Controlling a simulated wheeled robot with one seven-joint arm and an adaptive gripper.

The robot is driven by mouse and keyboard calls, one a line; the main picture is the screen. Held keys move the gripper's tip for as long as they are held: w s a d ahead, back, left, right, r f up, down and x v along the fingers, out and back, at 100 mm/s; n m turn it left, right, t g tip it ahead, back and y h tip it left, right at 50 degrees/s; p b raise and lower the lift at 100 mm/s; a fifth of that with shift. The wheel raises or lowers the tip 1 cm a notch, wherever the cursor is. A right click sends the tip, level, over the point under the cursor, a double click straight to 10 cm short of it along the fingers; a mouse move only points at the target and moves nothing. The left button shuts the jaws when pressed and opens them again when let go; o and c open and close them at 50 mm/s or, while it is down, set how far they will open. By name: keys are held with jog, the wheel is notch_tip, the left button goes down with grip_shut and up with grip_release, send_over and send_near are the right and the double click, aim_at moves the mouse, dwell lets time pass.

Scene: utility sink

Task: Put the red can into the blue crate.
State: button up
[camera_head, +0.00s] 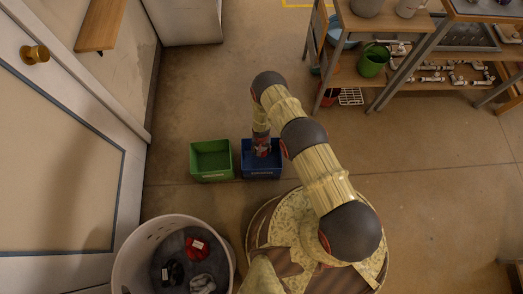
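The blue crate (262,173) stands on the floor in front of my base, open at the top. My arm reaches over it, and my gripper (261,150) points down at its opening. A small red shape (263,152) with pale marks shows at the lower end of my gripper, at or inside the crate. It may be the red can, but it is too small and too covered to be sure. My fingers are too dark and small to tell whether they are open or shut.
A green crate (211,175) stands just left of the blue one. A white basket (128,262) with dark cloth and a red item (195,248) is at lower left. A shelf (395,25) with a green bucket (373,61) stands at upper right.

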jog(key=b, duration=0.3)
send_near(261, 163)
jog(key=shift+s+d+f, duration=0.15)
jog(key=shift+s+f, duration=0.05)
jog(key=shift+f+b, duration=1.1)
jog(key=shift+f, duration=1.3)
jog(key=shift+r, duration=0.1)
jog(key=o, duration=1.2)
jog(key=shift+c, duration=0.2)
jog(key=shift+o, duration=0.4)
